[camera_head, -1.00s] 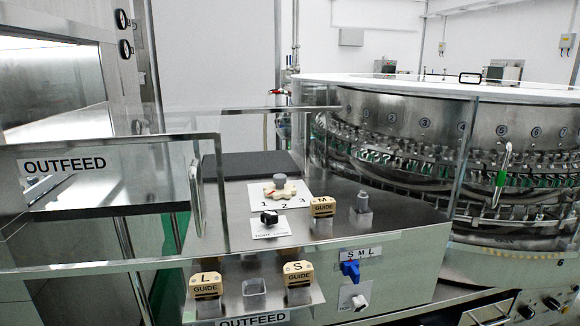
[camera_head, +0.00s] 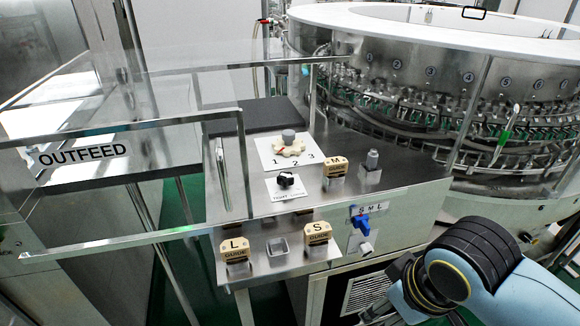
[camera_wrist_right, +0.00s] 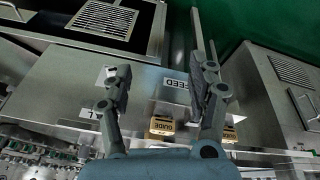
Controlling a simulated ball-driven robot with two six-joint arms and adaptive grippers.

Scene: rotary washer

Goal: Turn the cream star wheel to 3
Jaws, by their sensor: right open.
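The cream star wheel (camera_head: 288,147) sits on a white plate marked 1, 2, 3 on the steel deck, with a grey knob on top. A red mark shows on its left side, toward the 1. In the head view my right arm comes in at the lower right, well apart from the wheel, and its gripper is not clearly seen there. In the right wrist view my right gripper (camera_wrist_right: 163,85) is open and empty, with GUIDE blocks (camera_wrist_right: 162,126) beyond its fingers. The wheel cannot be made out in the wrist view. My left gripper is not in view.
A black knob (camera_head: 285,180) on a white plate stands in front of the wheel. An M guide block (camera_head: 335,167) and a grey post (camera_head: 372,160) stand to the right. Clear guard panels with a steel rail (camera_head: 130,243) border the left. A blue lever (camera_head: 361,222) is on the front face.

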